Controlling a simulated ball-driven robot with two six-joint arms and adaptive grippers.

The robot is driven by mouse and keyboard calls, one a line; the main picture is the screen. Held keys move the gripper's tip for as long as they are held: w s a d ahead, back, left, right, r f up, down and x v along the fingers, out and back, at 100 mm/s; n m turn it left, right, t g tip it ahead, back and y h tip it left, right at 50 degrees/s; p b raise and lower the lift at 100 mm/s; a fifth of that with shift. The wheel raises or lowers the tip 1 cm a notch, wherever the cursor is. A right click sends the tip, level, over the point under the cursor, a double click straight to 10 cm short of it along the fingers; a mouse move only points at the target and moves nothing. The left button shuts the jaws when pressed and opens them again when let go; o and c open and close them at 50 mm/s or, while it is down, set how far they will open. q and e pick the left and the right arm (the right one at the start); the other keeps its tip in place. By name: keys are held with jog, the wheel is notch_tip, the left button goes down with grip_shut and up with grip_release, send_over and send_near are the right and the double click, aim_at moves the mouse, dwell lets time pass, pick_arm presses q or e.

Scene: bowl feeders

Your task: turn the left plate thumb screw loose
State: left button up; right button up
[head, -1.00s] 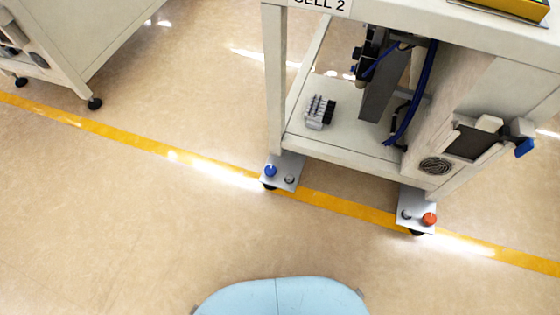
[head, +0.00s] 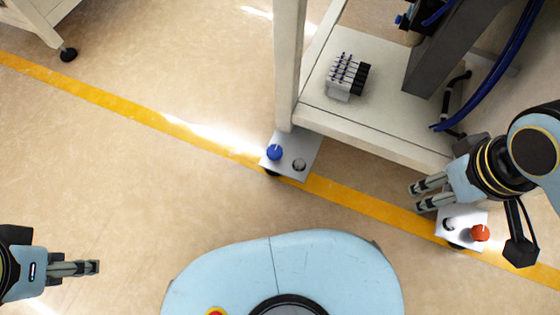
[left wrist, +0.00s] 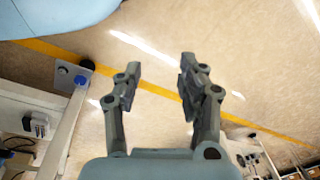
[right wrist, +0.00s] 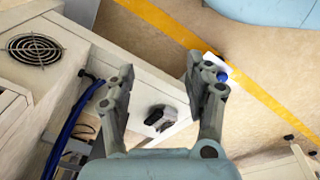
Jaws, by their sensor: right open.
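The left plate (head: 287,171) is a pale metal plate at the foot of the cart's left leg. It carries a blue knob (head: 273,152) and a grey round screw (head: 299,165); I cannot tell which is the thumb screw. The blue knob also shows in the left wrist view (left wrist: 79,80) and in the right wrist view (right wrist: 222,76). My left gripper (head: 97,267) is open and empty over bare floor, well left of the plate. My right gripper (head: 416,198) is open and empty, right of the left plate and close above the right plate in the picture.
The cart's shelf (head: 385,115) holds a grey block with several blue-tipped pins (head: 346,76). A yellow floor line (head: 130,108) passes the feet. Floor left of the left plate is clear.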

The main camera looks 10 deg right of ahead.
jog(key=w+f+m, duration=0.3)
jog(key=w+f, duration=0.2)
jog(key=f, duration=0.1)
jog(key=m+y+b, duration=0.1)
jog(key=m, duration=0.5)
send_near(300, 163)
jog(key=b, duration=0.1)
jog(key=f+b, duration=0.1)
jog(key=shift+w+f+g+b, duration=0.1)
jog(key=shift+w+g+b, duration=0.2)
jog(key=shift+g+b, duration=0.1)
notch_tip(300, 163, down, 4)
jog(key=b, duration=0.3)
jog(key=shift+f+b, duration=0.95)
jog(key=shift+b, duration=0.05)
jog(key=shift+f+b, duration=0.4)
jog(key=shift+f, duration=0.05)
pick_arm(q)
jog(key=w+d+f+t, duration=0.1)
jog(key=w+f+t, duration=0.1)
jog(key=f+t, duration=0.2)
jog(key=w+d+f+t+h, duration=0.1)
jog(key=w+f+t, duration=0.2)
jog(key=f+t, duration=0.2)
jog(key=shift+w+d+f+t, duration=0.15)
jog(key=shift+d+f+t, duration=0.15)
jog(key=shift+t, duration=0.2)
pick_arm(e)
jog(key=shift+w+f, duration=0.1)
jog(key=shift+f, duration=0.2)
